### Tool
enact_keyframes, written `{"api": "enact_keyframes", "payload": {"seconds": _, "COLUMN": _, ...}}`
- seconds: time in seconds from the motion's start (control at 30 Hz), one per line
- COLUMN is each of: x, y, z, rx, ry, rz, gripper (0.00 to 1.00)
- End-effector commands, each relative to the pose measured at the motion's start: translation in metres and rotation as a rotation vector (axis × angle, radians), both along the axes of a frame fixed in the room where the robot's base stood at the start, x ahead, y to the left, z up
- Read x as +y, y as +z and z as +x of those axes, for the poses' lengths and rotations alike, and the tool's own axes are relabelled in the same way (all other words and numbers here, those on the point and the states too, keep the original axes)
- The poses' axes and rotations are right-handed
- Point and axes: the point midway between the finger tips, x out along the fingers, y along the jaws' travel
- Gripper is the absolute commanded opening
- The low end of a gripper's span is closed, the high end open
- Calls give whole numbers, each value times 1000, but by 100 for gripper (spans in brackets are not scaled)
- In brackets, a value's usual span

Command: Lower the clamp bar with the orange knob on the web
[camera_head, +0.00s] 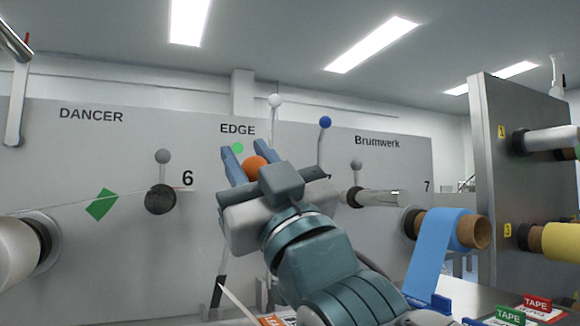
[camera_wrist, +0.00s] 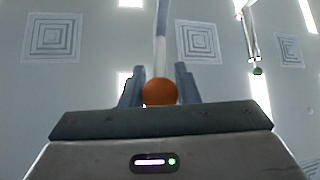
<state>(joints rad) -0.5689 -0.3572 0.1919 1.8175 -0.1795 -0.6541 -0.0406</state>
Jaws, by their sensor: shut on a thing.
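The orange knob (camera_head: 255,167) sits between the two fingers of my gripper (camera_head: 252,150) in front of the EDGE part of the grey panel. In the wrist view the knob (camera_wrist: 160,92) also lies between the fingers, and my gripper (camera_wrist: 159,76) is shut on it. A pale bar (camera_wrist: 161,38) runs up from behind the knob there; in the head view my gripper and arm hide most of that area. A thin pale line of web (camera_head: 100,197) runs from the left roll to the dark roller by the 6. Whether the bar touches the web is hidden.
Levers with a white ball (camera_head: 275,101), a blue ball (camera_head: 325,122) and a grey ball (camera_head: 162,156) stand close around my gripper. A blue roll (camera_head: 437,250) and a steel rack (camera_head: 496,150) are at right. Tape boxes (camera_head: 537,304) lie at the lower right.

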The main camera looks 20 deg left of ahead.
Motion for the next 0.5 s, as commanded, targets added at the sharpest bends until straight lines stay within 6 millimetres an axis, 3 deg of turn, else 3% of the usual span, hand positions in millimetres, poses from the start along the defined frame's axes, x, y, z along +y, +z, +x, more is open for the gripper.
{"api": "enact_keyframes", "payload": {"seconds": 0.33, "x": 0, "y": 1, "z": -1, "rx": -1, "ry": 1, "rz": 2, "gripper": 0}}
{"api": "enact_keyframes", "payload": {"seconds": 0.37, "x": 0, "y": 1, "z": -1, "rx": -1, "ry": 1, "rz": 2, "gripper": 34}}
{"api": "enact_keyframes", "payload": {"seconds": 0.4, "x": 0, "y": 0, "z": -1, "rx": -1, "ry": 1, "rz": 2, "gripper": 45}}
{"api": "enact_keyframes", "payload": {"seconds": 0.43, "x": 0, "y": 0, "z": -1, "rx": -1, "ry": 1, "rz": 2, "gripper": 50}}
{"api": "enact_keyframes", "payload": {"seconds": 0.5, "x": 0, "y": 0, "z": 0, "rx": -1, "ry": 1, "rz": 2, "gripper": 50}}
